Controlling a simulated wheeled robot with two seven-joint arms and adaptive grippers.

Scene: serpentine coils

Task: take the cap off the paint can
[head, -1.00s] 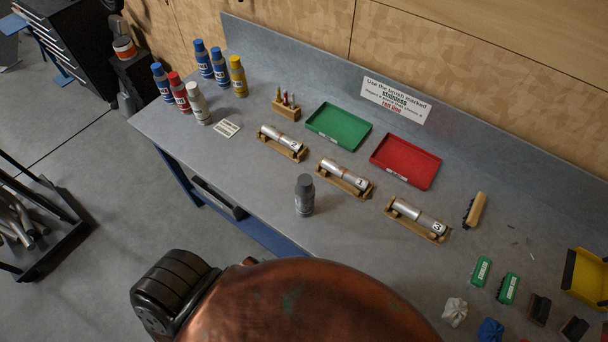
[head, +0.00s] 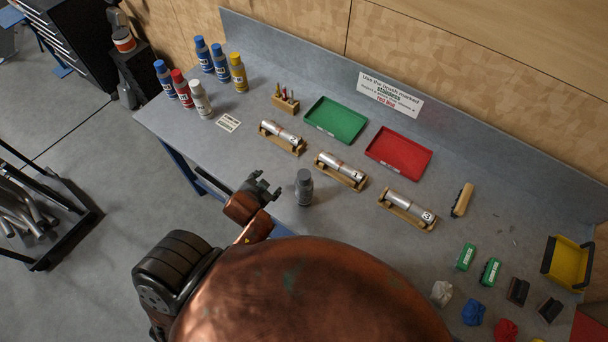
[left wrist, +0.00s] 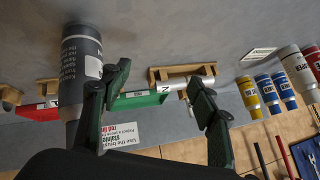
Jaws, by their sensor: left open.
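A grey paint can (head: 304,190) with a grey cap (head: 304,175) stands upright on the workbench near its front edge. In the left wrist view the can (left wrist: 82,62) appears upside down at the left, and one finger partly covers its cap end. My left gripper (head: 272,187) is open and empty just left of the can in the head view, apart from it. In the left wrist view its two fingers (left wrist: 160,92) are spread wide, and the can is beside the left finger rather than between them. My right gripper is not in view.
Several blue, red, white and yellow cans (head: 200,100) stand at the bench's left end. Metal tubes in wooden cradles (head: 340,170) lie behind the grey can. Green (head: 336,121) and red (head: 398,153) trays are farther back. Brushes and cloths (head: 472,312) lie at the right.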

